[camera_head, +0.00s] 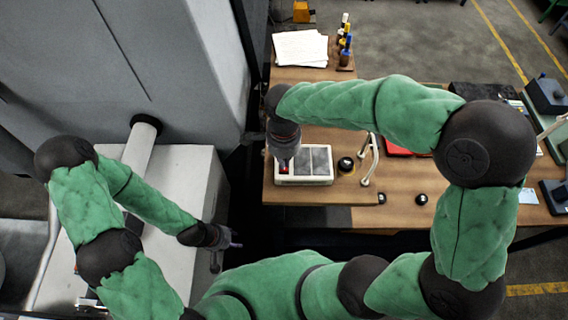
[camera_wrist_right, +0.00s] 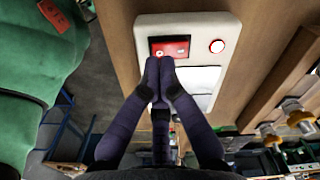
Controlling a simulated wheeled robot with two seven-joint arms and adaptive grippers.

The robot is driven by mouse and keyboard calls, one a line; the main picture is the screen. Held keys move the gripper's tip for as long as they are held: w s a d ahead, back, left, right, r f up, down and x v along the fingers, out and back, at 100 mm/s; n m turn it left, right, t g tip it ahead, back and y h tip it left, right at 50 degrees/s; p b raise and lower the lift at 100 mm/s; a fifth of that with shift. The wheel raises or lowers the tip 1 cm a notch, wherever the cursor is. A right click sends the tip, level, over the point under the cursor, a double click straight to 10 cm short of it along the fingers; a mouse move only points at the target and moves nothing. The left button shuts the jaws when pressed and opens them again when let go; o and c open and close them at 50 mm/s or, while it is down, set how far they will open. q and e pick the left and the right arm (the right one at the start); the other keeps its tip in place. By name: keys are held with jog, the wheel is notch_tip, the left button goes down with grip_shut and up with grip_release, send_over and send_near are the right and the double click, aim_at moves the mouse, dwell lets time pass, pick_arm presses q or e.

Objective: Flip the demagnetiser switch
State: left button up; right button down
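The demagnetiser (camera_head: 318,181) is a white box with grey plates on top, on the wooden bench at its near left end. In the right wrist view the demagnetiser (camera_wrist_right: 228,30) shows a red rocker switch (camera_wrist_right: 178,48) in a dark frame. My right gripper (camera_head: 284,167) points down over the box's left end. In the wrist view my right gripper (camera_wrist_right: 159,62) has its fingertips together at the lower edge of the switch, with nothing between them. I cannot tell whether they touch it. My left gripper (camera_head: 232,243) hangs away from the bench at the left; its fingers are too small to read.
A round red button or lamp (camera_wrist_right: 217,46) sits beside the switch. Papers (camera_head: 300,48) and several small bottles (camera_head: 345,42) are at the bench's far end. A metal handle-like stand (camera_head: 369,160) is right of the box. A grey machine (camera_head: 185,70) stands at left.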

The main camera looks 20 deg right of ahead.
jog(key=shift+s+f+b, duration=0.1)
jog(key=shift+f+b, duration=0.9)
jog(key=shift+f, duration=0.2)
dwell(1.3)
jog(key=shift+r, duration=0.1)
jog(key=shift+r+p, duration=0.45)
jog(key=shift+r, duration=0.1)
jog(key=shift+r+p, duration=1.75)
jog(key=shift+r, duration=1.15)
